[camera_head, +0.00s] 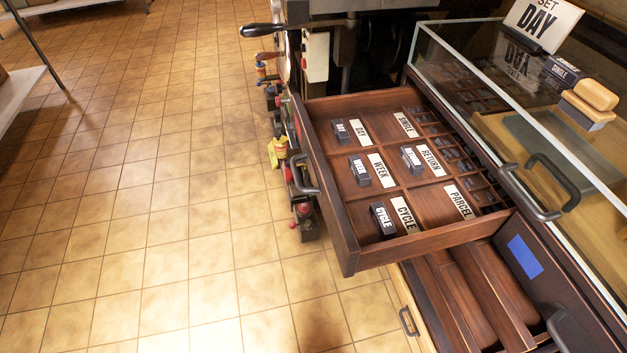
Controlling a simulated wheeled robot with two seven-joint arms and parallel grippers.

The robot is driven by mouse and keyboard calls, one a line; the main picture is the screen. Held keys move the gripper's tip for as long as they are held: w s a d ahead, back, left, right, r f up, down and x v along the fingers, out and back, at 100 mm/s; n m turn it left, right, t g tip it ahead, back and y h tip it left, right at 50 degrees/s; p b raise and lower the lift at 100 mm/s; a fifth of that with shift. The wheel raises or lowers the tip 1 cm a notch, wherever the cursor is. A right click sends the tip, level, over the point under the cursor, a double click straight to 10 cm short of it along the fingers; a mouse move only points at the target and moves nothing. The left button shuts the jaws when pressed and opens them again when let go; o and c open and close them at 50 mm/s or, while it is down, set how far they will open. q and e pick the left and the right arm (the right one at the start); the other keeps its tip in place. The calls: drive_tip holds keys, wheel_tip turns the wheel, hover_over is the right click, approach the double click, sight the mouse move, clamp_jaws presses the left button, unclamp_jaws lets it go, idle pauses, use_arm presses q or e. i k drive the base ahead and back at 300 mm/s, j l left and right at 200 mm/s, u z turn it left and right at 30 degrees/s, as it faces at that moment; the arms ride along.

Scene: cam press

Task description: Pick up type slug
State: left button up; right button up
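An open wooden drawer (349,235) is divided into compartments with white word labels. Dark type slugs with white-lettered faces lie in several of them: the DAY slug (341,132) beside the DAY label, the WEEK slug (359,172), the RETURN slug (411,160) and the CYCLE slug (382,220). No slug shows in the SINGLE or PARCEL compartments. A white card (541,24) reading SET DAY stands at the top right. A dark block (565,70) that seems to read SINGLE lies near the card. Neither of my grippers is in view.
A glass-topped case (520,120) with a dark handle (540,195) stands right of the drawer. A wooden-handled block (590,102) rests near it. A machine with a lever (262,30) stands behind the drawer. The tiled floor (150,190) at left is clear.

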sight(566, 72)
drive_tip(key=z, duration=1.25)
